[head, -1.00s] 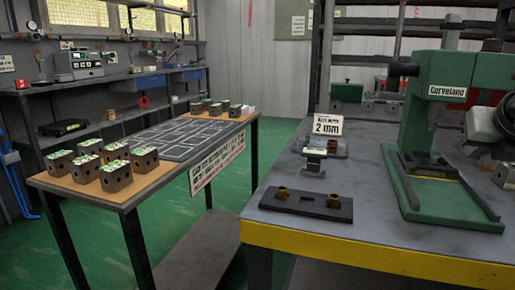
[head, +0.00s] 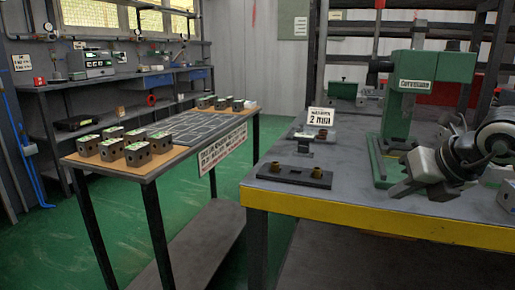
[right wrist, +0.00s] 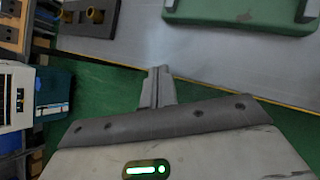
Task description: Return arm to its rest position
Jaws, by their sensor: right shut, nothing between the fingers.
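My right gripper (head: 412,184) is at the right of the head view, in front of the green press (head: 404,110) and above the front part of the grey workbench (head: 340,198). Its fingers are closed together with nothing between them. In the right wrist view the closed fingers (right wrist: 158,88) point past the bench edge, with green floor below. The green press base (right wrist: 240,12) shows at the top of that view. My left gripper is not in view.
A dark plate (head: 294,176) with two brass bushings lies near the bench's front left. A "2 mm" sign (head: 320,117) stands behind it. A side table at left holds several valve blocks (head: 112,147). A green floor aisle is clear at left.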

